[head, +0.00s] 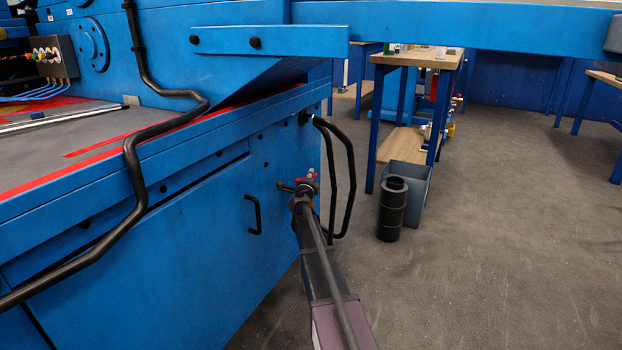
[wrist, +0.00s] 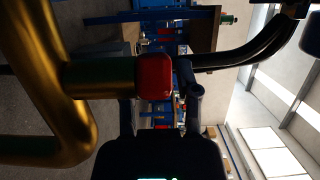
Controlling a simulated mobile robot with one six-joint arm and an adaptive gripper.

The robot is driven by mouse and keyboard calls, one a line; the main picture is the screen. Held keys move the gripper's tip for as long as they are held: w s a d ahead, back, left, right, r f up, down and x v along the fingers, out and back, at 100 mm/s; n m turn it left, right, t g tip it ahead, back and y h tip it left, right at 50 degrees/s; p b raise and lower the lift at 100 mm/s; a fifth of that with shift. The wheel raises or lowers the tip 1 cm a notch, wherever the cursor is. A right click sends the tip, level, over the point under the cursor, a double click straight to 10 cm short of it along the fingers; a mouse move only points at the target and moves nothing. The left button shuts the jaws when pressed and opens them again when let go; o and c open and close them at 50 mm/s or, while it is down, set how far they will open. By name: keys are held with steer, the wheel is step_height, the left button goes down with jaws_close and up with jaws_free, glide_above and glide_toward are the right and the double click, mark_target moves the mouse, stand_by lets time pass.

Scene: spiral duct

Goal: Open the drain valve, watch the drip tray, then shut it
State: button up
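The drain valve, a small brass fitting with a red handle (head: 312,175), sticks out from the end of the blue machine in the head view. In the wrist view, its red part (wrist: 154,76) sits at the end of a stem beside a thick brass pipe (wrist: 58,80). My gripper (head: 302,190) is close in front of the valve. In the wrist view, my gripper (wrist: 160,98) has its fingers spread, with the red part near the fingertips and between them. I cannot tell whether they touch. I cannot make out a drip tray.
The blue machine (head: 190,220) fills the left, with a black door handle (head: 254,214) near the valve. Black hoses (head: 350,175) hang just right of the valve. A grey bin (head: 417,205) and black cylinder (head: 392,210) stand by a workbench (head: 418,58). Floor at right is clear.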

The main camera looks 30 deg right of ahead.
steer(key=shift+d, duration=0.2)
steer(key=shift+s, duration=0.1)
steer(key=v, duration=1.2)
steer(key=shift+a, duration=0.1)
steer(key=shift+c, duration=0.2)
